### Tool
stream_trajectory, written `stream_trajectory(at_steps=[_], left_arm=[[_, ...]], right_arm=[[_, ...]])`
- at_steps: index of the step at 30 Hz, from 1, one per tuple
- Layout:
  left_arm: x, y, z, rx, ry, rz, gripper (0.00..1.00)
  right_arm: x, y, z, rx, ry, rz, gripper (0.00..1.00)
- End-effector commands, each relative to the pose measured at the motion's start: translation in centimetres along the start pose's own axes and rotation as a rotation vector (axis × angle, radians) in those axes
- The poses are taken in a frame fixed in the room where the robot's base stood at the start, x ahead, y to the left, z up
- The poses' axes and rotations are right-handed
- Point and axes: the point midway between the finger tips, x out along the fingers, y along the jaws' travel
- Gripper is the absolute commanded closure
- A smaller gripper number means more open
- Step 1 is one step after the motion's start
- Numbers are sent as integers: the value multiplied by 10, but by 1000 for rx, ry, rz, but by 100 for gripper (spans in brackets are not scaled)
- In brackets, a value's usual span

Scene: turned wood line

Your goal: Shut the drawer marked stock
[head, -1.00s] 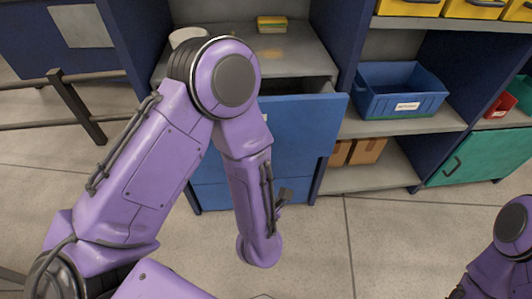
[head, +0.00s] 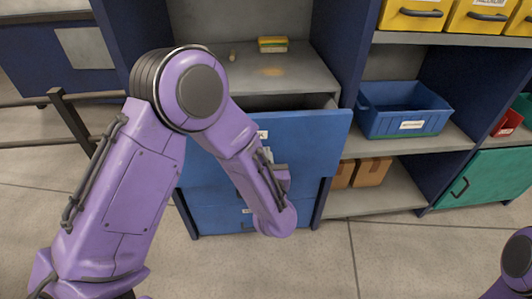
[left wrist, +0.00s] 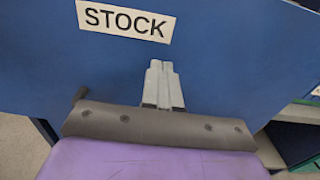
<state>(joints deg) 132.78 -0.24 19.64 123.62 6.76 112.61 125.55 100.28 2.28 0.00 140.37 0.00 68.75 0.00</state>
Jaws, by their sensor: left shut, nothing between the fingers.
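The stock drawer (head: 310,145) is a blue drawer in the cabinet under a grey shelf top. It stands partly open, with a dark gap behind its front panel. Its white STOCK label (left wrist: 125,20) reads clearly in the left wrist view; my left forearm hides most of it in the head view. My left gripper (head: 268,154) is in front of the drawer front, below and to the right of the label. In the left wrist view its grey fingers (left wrist: 163,82) are together and empty, pointing at the panel. I cannot tell whether they touch it. My right gripper is out of view.
Another blue drawer front (head: 225,217) is below. A yellow and green block (head: 272,44) lies on the shelf top. A blue bin (head: 402,110) and brown boxes (head: 371,171) sit on shelves to the right. A dark rail (head: 75,120) stands at left. The floor in front is clear.

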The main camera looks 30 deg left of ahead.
Motion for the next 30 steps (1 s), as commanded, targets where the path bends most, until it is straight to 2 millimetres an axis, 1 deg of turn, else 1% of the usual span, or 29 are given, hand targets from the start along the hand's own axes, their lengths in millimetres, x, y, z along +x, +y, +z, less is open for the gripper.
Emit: stream_trajectory(at_steps=[1,4,14,16,19,24,27,30], left_arm=[[5,0,0,-1,-1,1,100],[11,0,0,0,0,1,100],[12,0,0,0,0,0,100],[17,0,-1,-1,1,1,100],[35,0,-3,-7,1,5,100],[80,1,-5,-7,1,6,100],[102,1,-4,-6,0,5,100],[115,0,-2,-2,-1,2,100]], right_arm=[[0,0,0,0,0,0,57],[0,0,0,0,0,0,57],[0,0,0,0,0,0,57],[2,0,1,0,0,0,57],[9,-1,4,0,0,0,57],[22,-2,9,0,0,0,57],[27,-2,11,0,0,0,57],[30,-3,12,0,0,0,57]])
